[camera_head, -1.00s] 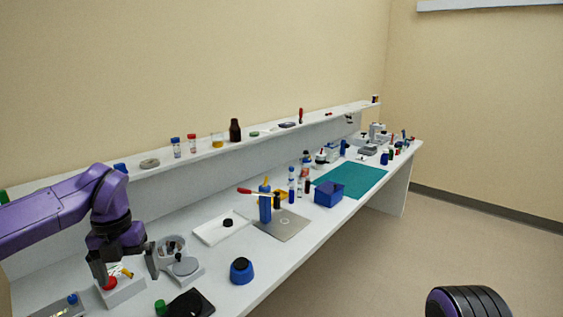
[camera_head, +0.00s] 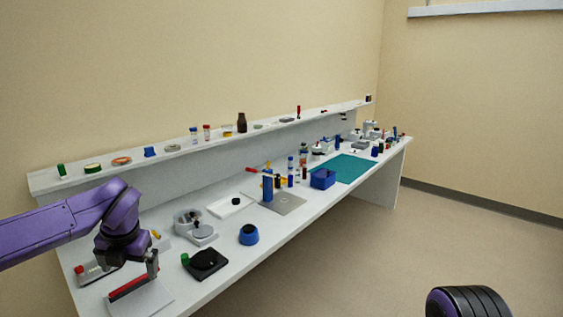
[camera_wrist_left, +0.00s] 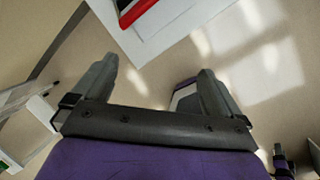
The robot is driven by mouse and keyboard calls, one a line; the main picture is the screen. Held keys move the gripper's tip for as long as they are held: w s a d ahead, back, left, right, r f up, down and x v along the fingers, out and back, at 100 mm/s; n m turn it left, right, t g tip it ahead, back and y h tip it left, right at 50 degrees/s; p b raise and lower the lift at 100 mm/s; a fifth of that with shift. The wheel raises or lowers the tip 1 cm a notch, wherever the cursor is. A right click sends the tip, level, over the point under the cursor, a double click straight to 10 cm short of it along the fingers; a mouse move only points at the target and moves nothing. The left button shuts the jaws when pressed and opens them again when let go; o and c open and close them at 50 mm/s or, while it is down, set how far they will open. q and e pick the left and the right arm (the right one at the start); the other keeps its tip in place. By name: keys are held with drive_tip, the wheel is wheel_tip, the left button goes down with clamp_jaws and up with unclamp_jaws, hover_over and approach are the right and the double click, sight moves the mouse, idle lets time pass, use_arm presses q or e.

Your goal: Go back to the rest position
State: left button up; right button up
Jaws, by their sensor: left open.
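My left gripper (camera_head: 118,276) comes in from the left over the near left end of the white bench (camera_head: 290,230). It is open, and nothing shows between its fingers. In the left wrist view, the two fingers of the left gripper (camera_wrist_left: 155,90) stand wide apart over pale floor. A red-edged item (camera_head: 128,287) on a white board lies below it. In the wrist view the red item (camera_wrist_left: 138,10) shows at the top, apart from the fingers. A purple and black part of my right arm (camera_head: 468,302) shows at the lower right; its gripper is out of view.
A black pad with a green cap (camera_head: 206,263), a blue round holder (camera_head: 249,235) and a grey device (camera_head: 195,225) stand near the left arm. A blue bin (camera_head: 322,179) and green mat (camera_head: 345,168) lie farther along. A shelf (camera_head: 215,143) runs behind. The floor at right is clear.

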use_arm(q)
drive_tip(key=s+d+f+m+t+y+b, duration=0.1)
drive_tip(key=s+d+f+m+t+b, duration=0.15)
drive_tip(key=f+m, duration=0.55)
drive_tip(key=s+d+f+m+t+b, duration=0.1)
drive_tip(key=s+d+f+m, duration=0.3)
drive_tip(key=f, duration=0.8)
drive_tip(key=s+d+f+m+t+y+b, duration=0.1)
drive_tip(key=s+f+m+t, duration=0.1)
drive_tip(key=f+m, duration=0.65)
drive_tip(key=s+a+f+m+g+b, duration=0.1)
drive_tip(key=s+f+m, duration=0.2)
drive_tip(key=s+f, duration=0.3)
drive_tip(key=s+a+f+m+g+b, duration=0.1)
drive_tip(key=s+f+m+g+b, duration=0.1)
drive_tip(key=s+f, duration=0.4)
drive_tip(key=s+a+f+m+g+h+b, duration=0.1)
drive_tip(key=s+f+m, duration=0.3)
drive_tip(key=s, duration=0.9)
wheel_tip(320, 180, down, 2)
drive_tip(key=shift+a+f+g+b, duration=0.1)
drive_tip(key=shift+a+g+b, duration=0.3)
drive_tip(key=shift+b, duration=0.3)
use_arm(e)
wheel_tip(320, 180, down, 10)
use_arm(q)
drive_tip(key=shift+c, duration=0.3)
use_arm(e)
drive_tip(key=shift+c, duration=0.3)
